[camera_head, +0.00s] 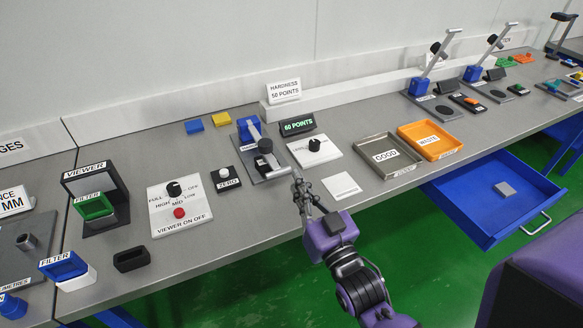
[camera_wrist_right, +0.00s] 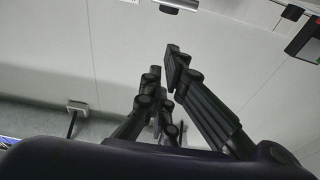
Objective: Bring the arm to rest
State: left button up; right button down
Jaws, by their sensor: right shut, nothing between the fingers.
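My right arm, purple and black, reaches in from the lower middle of the head view. Its gripper (camera_head: 300,190) is over the front part of the bench, beside a white square plate (camera_head: 341,186) and in front of the hardness tester (camera_head: 262,152). The fingers are shut with nothing between them. In the right wrist view the dark fingers (camera_wrist_right: 164,78) show against a pale wall. My left gripper is not in either view.
The grey bench (camera_head: 240,222) carries a viewer box (camera_head: 95,195), a dial panel (camera_head: 180,205), a knob plate (camera_head: 315,151), a GOOD tray (camera_head: 387,157) and an orange WASTE tray (camera_head: 430,139). An open blue drawer (camera_head: 490,205) sticks out at right.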

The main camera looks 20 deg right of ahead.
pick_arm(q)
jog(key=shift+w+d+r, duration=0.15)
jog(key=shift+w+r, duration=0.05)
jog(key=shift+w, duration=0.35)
pick_arm(e)
jog(key=shift+s+f, duration=0.15)
jog(key=shift+s, duration=0.45)
pick_arm(q)
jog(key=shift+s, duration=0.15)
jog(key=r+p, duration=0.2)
jog(key=p, duration=0.1)
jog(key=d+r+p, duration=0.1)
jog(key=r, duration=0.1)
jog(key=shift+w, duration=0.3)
pick_arm(e)
jog(key=s+a+f+g, duration=0.1)
jog(key=s+f+g, duration=1)
jog(key=s+f, duration=1.6)
jog(key=shift+s+a+f, duration=0.2)
jog(key=shift+s+f, duration=0.05)
jog(key=shift+s, duration=0.1)
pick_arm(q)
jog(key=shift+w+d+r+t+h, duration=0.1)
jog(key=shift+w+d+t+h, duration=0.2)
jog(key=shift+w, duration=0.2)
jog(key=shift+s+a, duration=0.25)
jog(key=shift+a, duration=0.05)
